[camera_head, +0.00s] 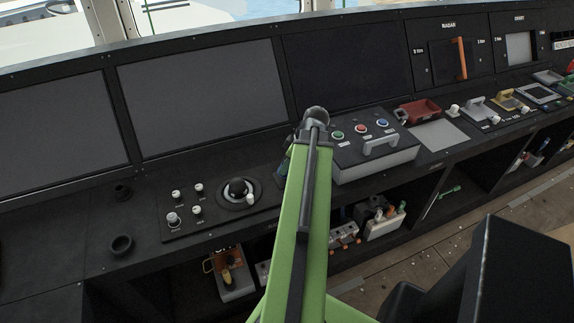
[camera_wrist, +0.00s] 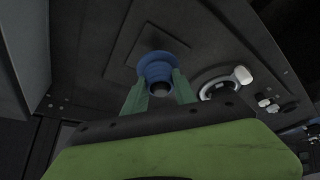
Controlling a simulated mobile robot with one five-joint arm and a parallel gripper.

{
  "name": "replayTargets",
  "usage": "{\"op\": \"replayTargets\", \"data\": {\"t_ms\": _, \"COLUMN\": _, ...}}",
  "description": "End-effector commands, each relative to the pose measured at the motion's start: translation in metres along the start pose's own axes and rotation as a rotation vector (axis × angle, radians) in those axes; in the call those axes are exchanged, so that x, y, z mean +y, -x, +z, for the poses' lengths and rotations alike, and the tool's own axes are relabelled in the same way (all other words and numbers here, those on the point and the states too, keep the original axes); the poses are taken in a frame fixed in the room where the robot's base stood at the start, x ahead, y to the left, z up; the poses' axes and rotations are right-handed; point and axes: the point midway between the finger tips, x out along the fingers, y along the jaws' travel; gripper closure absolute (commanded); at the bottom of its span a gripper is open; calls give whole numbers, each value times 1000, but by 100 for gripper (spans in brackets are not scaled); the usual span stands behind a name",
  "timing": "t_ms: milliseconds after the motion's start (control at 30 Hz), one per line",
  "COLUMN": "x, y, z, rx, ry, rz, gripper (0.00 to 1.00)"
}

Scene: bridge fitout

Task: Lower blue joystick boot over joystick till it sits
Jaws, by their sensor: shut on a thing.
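The blue joystick boot (camera_wrist: 157,63) is ringed and tapered, and sits between the two green fingers of my gripper (camera_wrist: 159,84) in the wrist view. My gripper is shut on it. A dark square plate (camera_wrist: 122,62) on the console lies behind the boot. A small brownish-dark spot shows in the boot's near opening; I cannot tell whether it is the joystick's tip. The joystick is otherwise hidden, and I cannot tell whether the boot touches the plate. In the head view my green arm covers most of the gripper and boot.
A round dial with a white knob (camera_wrist: 242,75) is close beside the boot; it also shows in the head view (camera_head: 239,191). White knobs (camera_head: 198,188) stand left of it. A raised button box (camera_head: 372,153) with a handle stands right of my arm. Dark screens (camera_head: 203,95) rise behind.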

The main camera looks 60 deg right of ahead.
Motion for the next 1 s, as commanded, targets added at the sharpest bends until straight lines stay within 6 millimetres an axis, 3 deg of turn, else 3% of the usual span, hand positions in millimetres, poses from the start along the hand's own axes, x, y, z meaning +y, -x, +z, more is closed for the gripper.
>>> {"op": "replayTargets", "data": {"t_ms": 567, "x": 0, "y": 0, "z": 0, "rx": 0, "ry": 0, "rz": 0, "gripper": 100}}
{"op": "replayTargets", "data": {"t_ms": 1000, "x": 0, "y": -12, "z": 5, "rx": 0, "ry": 0, "rz": 0, "gripper": 100}}
